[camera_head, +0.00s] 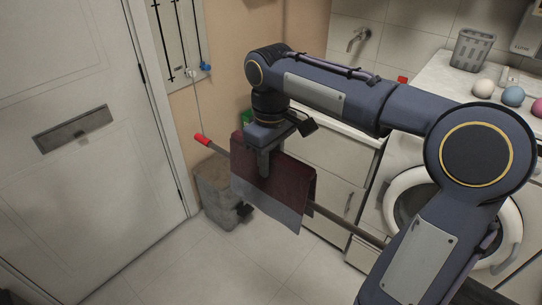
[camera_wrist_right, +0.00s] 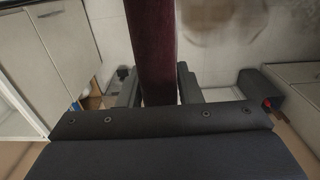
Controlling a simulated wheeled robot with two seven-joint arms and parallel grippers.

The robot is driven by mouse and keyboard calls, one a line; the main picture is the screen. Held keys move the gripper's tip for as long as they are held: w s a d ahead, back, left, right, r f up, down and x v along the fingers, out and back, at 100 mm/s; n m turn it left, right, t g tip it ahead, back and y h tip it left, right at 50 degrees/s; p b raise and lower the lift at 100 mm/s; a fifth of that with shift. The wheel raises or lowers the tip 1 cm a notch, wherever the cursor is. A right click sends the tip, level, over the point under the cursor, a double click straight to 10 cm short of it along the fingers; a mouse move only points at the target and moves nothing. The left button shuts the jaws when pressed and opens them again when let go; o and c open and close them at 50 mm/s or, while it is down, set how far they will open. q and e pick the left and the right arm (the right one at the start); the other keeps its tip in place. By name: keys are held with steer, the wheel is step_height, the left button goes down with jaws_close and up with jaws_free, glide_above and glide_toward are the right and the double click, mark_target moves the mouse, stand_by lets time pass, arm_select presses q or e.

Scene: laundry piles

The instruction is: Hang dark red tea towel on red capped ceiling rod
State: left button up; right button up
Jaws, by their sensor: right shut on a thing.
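The dark red tea towel (camera_head: 296,182) has a grey lower band and hangs folded in the middle of the head view. My right gripper (camera_head: 264,170) comes down from above and is shut on the towel. In the right wrist view the towel (camera_wrist_right: 152,45) runs as a dark red strip between the two fingers of this gripper (camera_wrist_right: 160,88). The rod (camera_head: 345,225) with a red cap (camera_head: 201,139) shows on both sides of the towel. The towel hides its middle stretch, and I cannot tell whether the towel rests on it. My left gripper is out of view.
A white door (camera_head: 80,190) stands at the left. A grey bin-like block (camera_head: 215,190) is on the floor behind the rod's capped end. A washing machine (camera_head: 400,205) and a counter with a grey basket (camera_head: 472,50) and coloured balls (camera_head: 513,96) are at the right.

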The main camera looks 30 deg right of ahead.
mark_target(271, 178)
steer(key=shift+f+b, duration=1.6)
steer(key=shift+f, duration=1.1)
steer(key=o, duration=1.1)
step_height(271, 178, up, 8)
steer(key=shift+f+p, duration=0.1)
steer(key=shift+p, duration=0.3)
steer(key=shift+a, duration=0.1)
